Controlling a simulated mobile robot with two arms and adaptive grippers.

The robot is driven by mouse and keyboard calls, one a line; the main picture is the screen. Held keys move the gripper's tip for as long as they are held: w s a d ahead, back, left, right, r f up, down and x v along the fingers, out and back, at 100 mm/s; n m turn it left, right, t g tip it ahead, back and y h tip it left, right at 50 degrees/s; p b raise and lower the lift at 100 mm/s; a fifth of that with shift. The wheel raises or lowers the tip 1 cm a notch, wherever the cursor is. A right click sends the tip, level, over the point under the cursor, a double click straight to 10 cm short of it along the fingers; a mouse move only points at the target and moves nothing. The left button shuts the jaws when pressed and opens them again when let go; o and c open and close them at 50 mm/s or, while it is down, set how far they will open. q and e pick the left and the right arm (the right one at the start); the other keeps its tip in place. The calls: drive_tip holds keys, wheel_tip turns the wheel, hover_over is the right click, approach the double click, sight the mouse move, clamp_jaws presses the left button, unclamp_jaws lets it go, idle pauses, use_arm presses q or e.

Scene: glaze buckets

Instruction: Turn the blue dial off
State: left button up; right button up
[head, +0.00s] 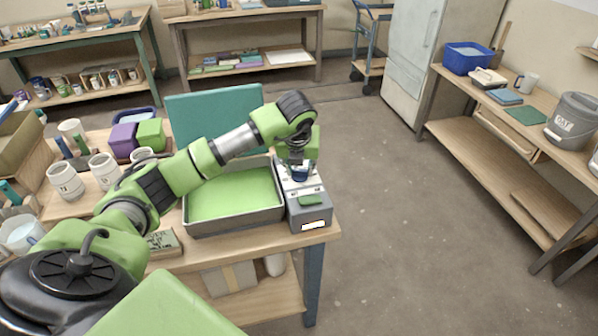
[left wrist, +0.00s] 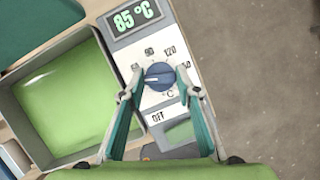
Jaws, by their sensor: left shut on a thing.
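The blue dial (left wrist: 159,76) sits on the light panel of a grey heater control box (head: 310,215), beside a tray of green glaze. Numbers including 90 and 120 ring the dial, with OFF printed below it. A pale mark on the dial points left in the left wrist view. The display (left wrist: 134,14) reads 85 °C. My left gripper (left wrist: 160,80) reaches down over the panel, its two fingers shut on opposite sides of the dial. In the head view my left gripper (head: 298,158) largely covers the dial. My right gripper is not in view.
The tray (head: 234,232) of green glaze adjoins the box on the left. A teal panel (head: 212,110) stands behind it. White mugs (head: 65,183) and a purple container (head: 122,141) are further left. Floor right of the table is clear.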

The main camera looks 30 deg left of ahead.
use_arm(q)
drive_tip(key=shift+w+r+n+g+y+b, duration=0.1)
drive_tip(key=shift+n+g+y+b, duration=0.2)
drive_tip(key=shift+n, duration=0.7)
drive_tip(key=shift+w+n+g+y+b, duration=0.1)
drive_tip(key=shift+n+y+b, duration=0.3)
drive_tip(key=shift+n, duration=0.6)
drive_tip(key=o, duration=1.1)
drive_tip(key=shift+s, duration=0.1)
drive_tip(key=shift+d, duration=0.1)
drive_tip(key=v, duration=1.2)
